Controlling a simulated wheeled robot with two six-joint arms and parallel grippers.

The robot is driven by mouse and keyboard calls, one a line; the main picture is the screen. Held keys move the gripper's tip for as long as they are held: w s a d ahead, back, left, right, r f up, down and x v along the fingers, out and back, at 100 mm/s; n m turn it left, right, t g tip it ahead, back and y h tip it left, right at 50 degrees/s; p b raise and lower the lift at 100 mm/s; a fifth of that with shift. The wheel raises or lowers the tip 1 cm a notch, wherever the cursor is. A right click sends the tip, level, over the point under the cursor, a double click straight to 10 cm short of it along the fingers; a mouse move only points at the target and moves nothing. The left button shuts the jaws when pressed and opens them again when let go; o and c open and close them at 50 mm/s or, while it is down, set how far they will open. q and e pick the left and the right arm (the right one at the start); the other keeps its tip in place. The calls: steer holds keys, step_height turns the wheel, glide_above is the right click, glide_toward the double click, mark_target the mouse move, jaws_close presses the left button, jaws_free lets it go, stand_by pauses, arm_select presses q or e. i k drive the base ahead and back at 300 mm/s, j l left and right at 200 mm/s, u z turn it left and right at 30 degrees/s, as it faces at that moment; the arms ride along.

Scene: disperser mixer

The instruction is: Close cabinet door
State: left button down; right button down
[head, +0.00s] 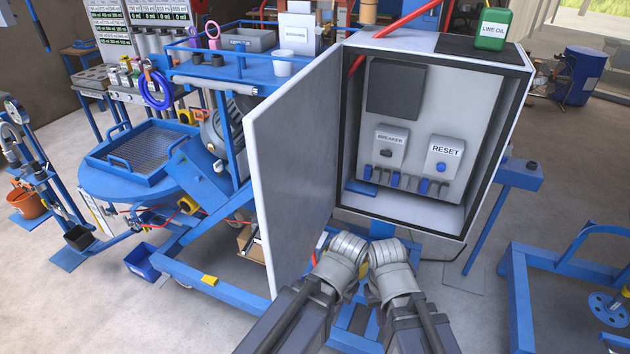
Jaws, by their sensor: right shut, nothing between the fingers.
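The grey electrical cabinet (519,100) stands open at centre right. Its door (295,165) is hinged on the left side and swung wide outward. Inside are a breaker box (390,143), a box with a blue RESET button (441,167) and a row of small switches. My two arms come in from the bottom, below the cabinet and just right of the door's lower part. My right gripper (374,293) is shut and empty, mostly hidden by its wrist. My left gripper is hidden behind its own arm. I cannot tell whether either arm touches the door.
A green LINE OIL bottle (493,25) stands on the cabinet top. A blue machine with a grated tray (150,150) is left of the door. A blue frame (570,265) stands at lower right. A red pipe (405,20) runs behind the cabinet.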

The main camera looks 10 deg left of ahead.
mark_target(290, 138)
steer(key=k+j+z, duration=0.1)
steer(key=j+z, duration=0.35)
steer(key=k+j+z, duration=0.15)
steer(key=j+z, duration=0.25)
steer(key=l, duration=0.1)
